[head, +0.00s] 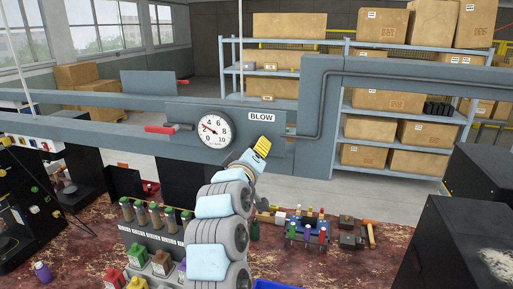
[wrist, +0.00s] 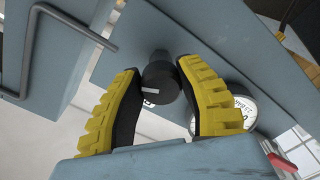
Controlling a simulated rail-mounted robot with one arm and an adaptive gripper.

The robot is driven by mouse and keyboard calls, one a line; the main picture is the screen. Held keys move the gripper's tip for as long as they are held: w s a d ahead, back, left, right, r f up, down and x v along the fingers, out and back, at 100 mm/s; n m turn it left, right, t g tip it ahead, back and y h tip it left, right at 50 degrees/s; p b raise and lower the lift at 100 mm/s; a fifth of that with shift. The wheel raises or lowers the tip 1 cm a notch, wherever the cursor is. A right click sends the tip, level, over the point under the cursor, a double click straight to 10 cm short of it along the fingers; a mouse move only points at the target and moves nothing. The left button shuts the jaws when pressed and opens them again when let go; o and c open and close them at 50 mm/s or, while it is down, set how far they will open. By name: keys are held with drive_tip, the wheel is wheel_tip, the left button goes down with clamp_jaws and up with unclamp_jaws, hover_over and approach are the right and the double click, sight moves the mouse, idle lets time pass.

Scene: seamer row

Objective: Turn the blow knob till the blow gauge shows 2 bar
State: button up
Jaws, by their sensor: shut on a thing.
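The blow gauge (head: 215,130) is a white round dial on the grey panel, left of the BLOW label (head: 262,116). Its red needle points to the upper left, near the 2 to 4 part of the scale; I cannot read it exactly. The dial shows partly in the wrist view (wrist: 243,112), behind a finger. The black blow knob (wrist: 160,82), with a white mark, sits between my yellow and black fingers. My gripper (wrist: 159,70) is shut on it. In the head view my gripper (head: 262,146) is just below the label and hides the knob.
A red-handled lever (head: 160,129) is left of the gauge. A grey pipe (head: 318,110) runs right of the label. Below, the red-brown table holds several bottles (head: 140,213) and a rack of tools (head: 308,232). Shelves with boxes (head: 380,154) stand behind.

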drive_tip(key=shift+n, duration=0.7)
drive_tip(key=o, duration=1.2)
drive_tip(key=v, duration=1.2)
drive_tip(key=shift+w+a+p, duration=0.1)
drive_tip(key=shift+p, duration=0.2)
